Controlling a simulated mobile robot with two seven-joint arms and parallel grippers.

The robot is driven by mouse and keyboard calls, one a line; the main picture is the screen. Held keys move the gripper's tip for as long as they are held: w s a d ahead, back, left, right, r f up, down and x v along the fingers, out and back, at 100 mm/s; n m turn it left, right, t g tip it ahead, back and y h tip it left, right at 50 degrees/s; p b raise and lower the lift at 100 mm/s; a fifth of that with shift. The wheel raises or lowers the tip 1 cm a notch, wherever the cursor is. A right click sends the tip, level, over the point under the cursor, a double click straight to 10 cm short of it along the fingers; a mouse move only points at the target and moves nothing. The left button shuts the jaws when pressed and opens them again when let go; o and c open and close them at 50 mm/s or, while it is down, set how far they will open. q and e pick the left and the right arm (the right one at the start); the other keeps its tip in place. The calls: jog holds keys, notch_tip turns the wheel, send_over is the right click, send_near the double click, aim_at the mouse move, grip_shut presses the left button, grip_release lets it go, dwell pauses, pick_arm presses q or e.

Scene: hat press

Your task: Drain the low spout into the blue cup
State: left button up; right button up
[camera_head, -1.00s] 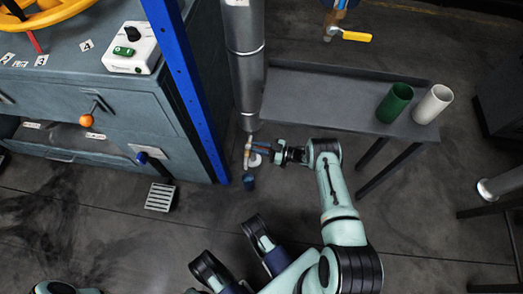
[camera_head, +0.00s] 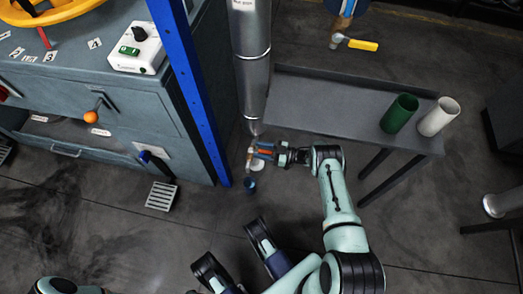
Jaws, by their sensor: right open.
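The blue cup (camera_head: 250,185) is small in the view and stands on the floor beneath the low spout (camera_head: 249,158), at the foot of the metal pipe. The spout is a small brass-coloured fitting. My right gripper (camera_head: 264,152) reaches it from the right, with blue and orange parts around its fingertips. It is open; whether it touches the valve is too small to tell. A pale round piece (camera_head: 257,165) shows just below the gripper. The cup's contents cannot be made out.
A blue post (camera_head: 190,90) and grey cabinet (camera_head: 90,95) stand left of the spout. A grey bench (camera_head: 310,105) holds a green cylinder (camera_head: 399,113) and a white one (camera_head: 438,116). A floor grate (camera_head: 161,195) lies left of the cup. Another yellow-handled valve (camera_head: 361,44) is higher up.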

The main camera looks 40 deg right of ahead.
pick_arm(q)
jog(key=shift+w+d+r+t+p, duration=0.1)
jog(key=shift+w+r+t+p, duration=0.15)
jog(key=shift+w, duration=0.35)
jog(key=shift+w+d+r+t+p, duration=0.15)
jog(key=shift+w+r+p, duration=0.2)
jog(key=shift+w, duration=0.25)
pick_arm(e)
jog(key=v, duration=1.3)
jog(key=shift+d, duration=0.2)
pick_arm(q)
jog(key=shift+a, duration=0.1)
pick_arm(e)
jog(key=shift+s, duration=0.1)
